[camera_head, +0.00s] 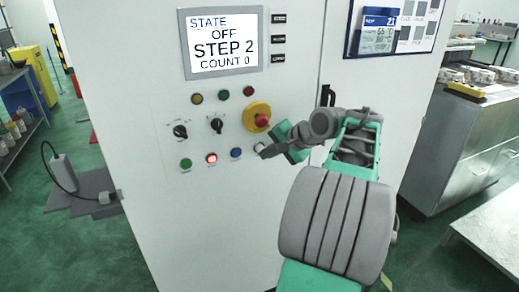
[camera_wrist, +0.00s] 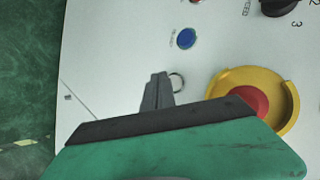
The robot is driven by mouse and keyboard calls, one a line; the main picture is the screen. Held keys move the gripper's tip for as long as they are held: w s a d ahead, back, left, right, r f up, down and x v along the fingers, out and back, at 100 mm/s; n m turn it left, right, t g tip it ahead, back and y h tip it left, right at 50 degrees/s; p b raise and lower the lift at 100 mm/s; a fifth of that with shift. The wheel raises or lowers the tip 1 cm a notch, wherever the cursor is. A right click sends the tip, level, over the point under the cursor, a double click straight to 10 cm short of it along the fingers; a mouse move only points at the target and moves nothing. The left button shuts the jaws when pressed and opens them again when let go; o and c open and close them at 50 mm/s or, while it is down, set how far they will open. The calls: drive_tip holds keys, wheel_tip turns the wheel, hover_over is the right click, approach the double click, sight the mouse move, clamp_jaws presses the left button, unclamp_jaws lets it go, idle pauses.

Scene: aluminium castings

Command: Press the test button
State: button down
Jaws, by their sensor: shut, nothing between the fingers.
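The light-grey control cabinet carries a row of push buttons: green (camera_head: 186,163), lit red (camera_head: 211,158), blue (camera_head: 236,153) and, at the right end, a pale button (camera_head: 259,146). No label reading "test" is legible. My gripper (camera_head: 265,154) is shut and empty, its fingertips at the pale button. In the wrist view, my shut fingers (camera_wrist: 159,77) cover most of that button, leaving only its ring edge (camera_wrist: 180,83) showing; I cannot tell whether they touch it. The blue button (camera_wrist: 186,38) is clear of them. The screen (camera_head: 222,42) reads STATE OFF, STEP 2, COUNT 0.
A yellow-collared red emergency stop (camera_head: 261,118) sits just above my fingers; it also shows close by in the wrist view (camera_wrist: 247,101). Two black rotary switches (camera_head: 181,131) and small buttons are further left. A door handle (camera_head: 327,95) is near my wrist.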

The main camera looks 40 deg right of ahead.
idle(0.6)
drive_tip(key=shift+w+d+p, duration=0.1)
drive_tip(key=shift+w+p, duration=0.3)
drive_tip(key=shift+p, duration=0.1)
drive_tip(key=shift+w+d+p, duration=0.1)
drive_tip(key=shift+w+p, duration=0.3)
drive_tip(key=shift+p, duration=0.05)
idle(0.4)
drive_tip(key=shift+s+a, duration=0.2)
drive_tip(key=shift+s, duration=0.6)
